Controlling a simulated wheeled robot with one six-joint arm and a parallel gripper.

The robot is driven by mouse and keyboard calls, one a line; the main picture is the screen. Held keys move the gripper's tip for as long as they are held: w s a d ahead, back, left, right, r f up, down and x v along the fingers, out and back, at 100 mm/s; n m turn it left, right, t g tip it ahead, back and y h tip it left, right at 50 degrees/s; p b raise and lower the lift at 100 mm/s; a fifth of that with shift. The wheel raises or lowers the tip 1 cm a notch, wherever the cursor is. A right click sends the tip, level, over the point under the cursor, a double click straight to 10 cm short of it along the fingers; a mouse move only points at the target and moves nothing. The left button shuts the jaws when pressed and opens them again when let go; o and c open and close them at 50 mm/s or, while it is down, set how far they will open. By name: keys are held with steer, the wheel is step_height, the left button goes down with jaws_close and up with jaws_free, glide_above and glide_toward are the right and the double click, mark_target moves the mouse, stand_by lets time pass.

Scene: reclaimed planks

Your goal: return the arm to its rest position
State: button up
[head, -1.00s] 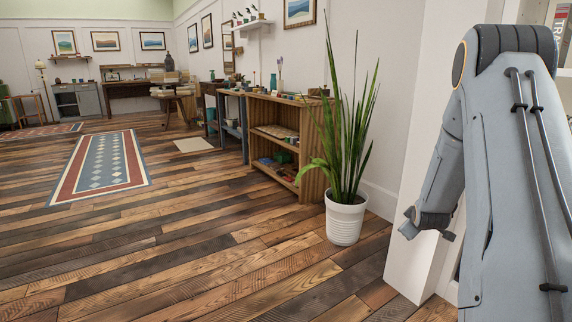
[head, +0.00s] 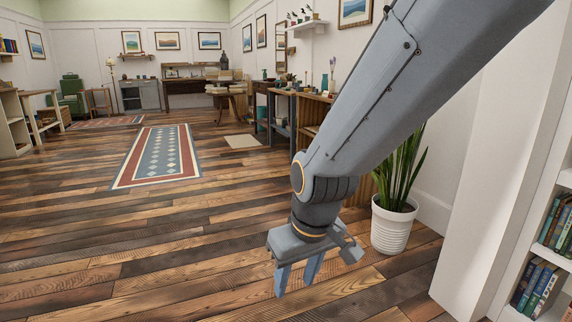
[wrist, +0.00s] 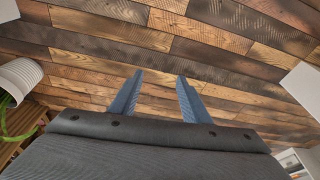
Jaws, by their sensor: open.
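My gripper (head: 297,278) hangs at the end of my arm in the middle of the head view, pointing down over bare plank floor. Its two blue-grey fingers are apart with nothing between them. In the wrist view my gripper (wrist: 157,98) also shows open, with only planks beyond the fingertips. My arm reaches in from the upper right of the head view and hides part of the wooden shelf and the plant.
A white potted plant (head: 391,226) stands right of my gripper; its pot (wrist: 20,78) shows in the wrist view. A white wall end (head: 500,190) and bookshelf (head: 545,252) are at the right. A patterned rug (head: 158,158) lies left. The floor between is clear.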

steer(key=s+a+r+g, duration=0.2)
steer(key=s+a+g, duration=0.1)
steer(key=s, duration=1.3)
steer(key=d+r+m+p, duration=0.3)
steer(key=d+r+p, duration=0.7)
steer(key=r+p, duration=0.3)
steer(key=d+r+m+h+p, duration=0.1)
steer(key=d+r+m+p, duration=0.1)
steer(key=d+r+p, duration=0.8)
step_height(320, 180, up, 3)
steer(key=p, duration=0.9)
steer(key=shift+w+d+m+h, duration=0.2)
steer(key=shift+m+h, duration=0.1)
steer(key=shift+m, duration=0.1)
steer(key=shift+f, duration=0.1)
steer(key=c, duration=0.3)
steer(key=shift+d, duration=0.1)
